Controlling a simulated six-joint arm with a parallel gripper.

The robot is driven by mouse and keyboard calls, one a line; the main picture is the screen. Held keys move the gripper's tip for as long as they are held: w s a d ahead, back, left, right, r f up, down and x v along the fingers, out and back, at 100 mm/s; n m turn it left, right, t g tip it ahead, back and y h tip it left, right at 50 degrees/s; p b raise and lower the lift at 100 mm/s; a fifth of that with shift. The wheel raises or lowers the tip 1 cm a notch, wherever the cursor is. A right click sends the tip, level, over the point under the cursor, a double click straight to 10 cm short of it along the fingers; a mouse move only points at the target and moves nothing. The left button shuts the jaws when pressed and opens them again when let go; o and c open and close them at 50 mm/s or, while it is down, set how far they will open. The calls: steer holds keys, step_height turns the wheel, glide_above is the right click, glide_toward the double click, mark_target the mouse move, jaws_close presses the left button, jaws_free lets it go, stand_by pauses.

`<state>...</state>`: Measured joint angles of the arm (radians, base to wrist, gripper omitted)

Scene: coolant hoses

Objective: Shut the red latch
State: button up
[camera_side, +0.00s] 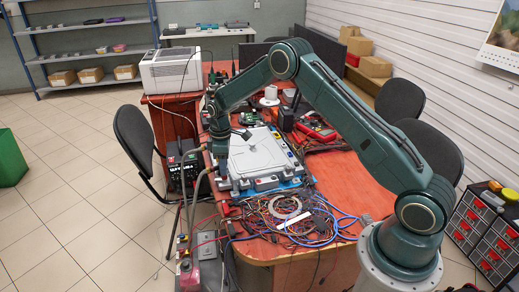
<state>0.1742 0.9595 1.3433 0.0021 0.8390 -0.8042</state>
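A pale grey flat housing (262,157) lies on a blue-edged fixture (268,188) on the red-brown table. Grey hoses (193,190) rise along the table's left edge towards the housing's near left side. My arm reaches over from the right, and my gripper (219,147) points down at the housing's far left corner. The fingers are small and dark here, so their opening and any contact cannot be made out. I cannot pick out the red latch for certain; it is too small to tell or hidden behind my gripper.
A tangle of coloured cables with a white ring (285,205) covers the table in front of the fixture. Tools and a red meter (318,131) crowd the right side. A black chair (138,140) stands at left. Bare table (355,185) shows under my arm.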

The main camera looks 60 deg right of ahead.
step_height(320, 180, up, 11)
steer(key=s+a+r+m+t, duration=0.1)
steer(key=s+a+r, duration=0.1)
steer(key=s+r, duration=0.3)
steer(key=s+a+r+m+t, duration=0.1)
steer(key=s+a+r, duration=0.1)
steer(key=s+r, duration=0.3)
steer(key=shift+s+a+r, duration=0.3)
steer(key=shift+a+r, duration=0.05)
steer(key=shift+r, duration=1.85)
steer(key=w+d+f+n+g, duration=0.1)
steer(key=w+d+f+n, duration=0.1)
steer(key=w+f, duration=0.3)
steer(key=w+d+f+n+g, duration=0.1)
steer(key=w+f, duration=0.4)
steer(key=f, duration=0.5)
steer(key=shift+w+d+n, duration=0.35)
steer(key=shift+d+n, duration=0.45)
steer(key=shift+n, duration=0.3)
